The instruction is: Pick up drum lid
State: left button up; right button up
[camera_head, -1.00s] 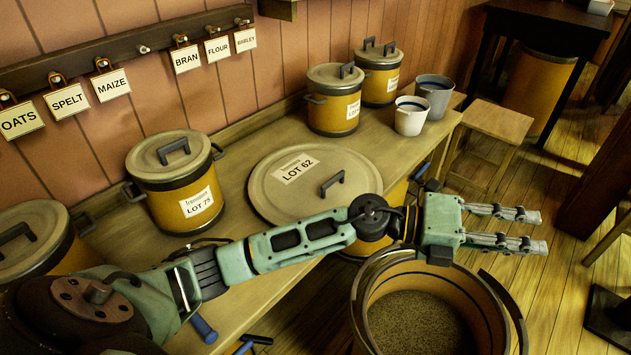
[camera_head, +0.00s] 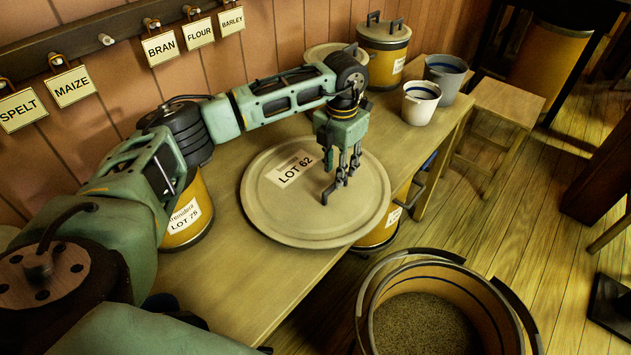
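The drum lid (camera_head: 272,217) is a large flat round disc with a "LOT 62" label and a dark bar handle (camera_head: 328,194). It lies flat on the wooden bench, its right side over the front edge. My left gripper (camera_head: 342,177) points down over the lid, its fingertips at the handle. The fingers and handle overlap in the view, so I cannot tell whether the fingers are closed on it. My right gripper is not in view.
An open drum (camera_head: 487,313) of grain stands on the floor in front of the bench. A "LOT 75" drum (camera_head: 187,219) is partly behind my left arm. Lidded drums (camera_head: 384,56) and two buckets (camera_head: 421,105) (camera_head: 447,72) stand farther along the bench. A stool (camera_head: 507,103) is beyond.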

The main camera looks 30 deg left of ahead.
aim_at(315, 180)
pick_arm(q)
jog(key=f, duration=0.2)
jog(key=s+f+p, duration=0.1)
jog(key=shift+d+f, duration=0.15)
jog(key=shift+f, duration=0.25)
jog(key=shift+f+p, duration=0.3)
jog(key=shift+f, duration=0.5)
jog(key=shift+c, duration=1.2)
jog(key=c, duration=0.4)
grip_shut()
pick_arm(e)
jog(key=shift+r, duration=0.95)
pick_arm(q)
jog(key=shift+w+r, duration=0.1)
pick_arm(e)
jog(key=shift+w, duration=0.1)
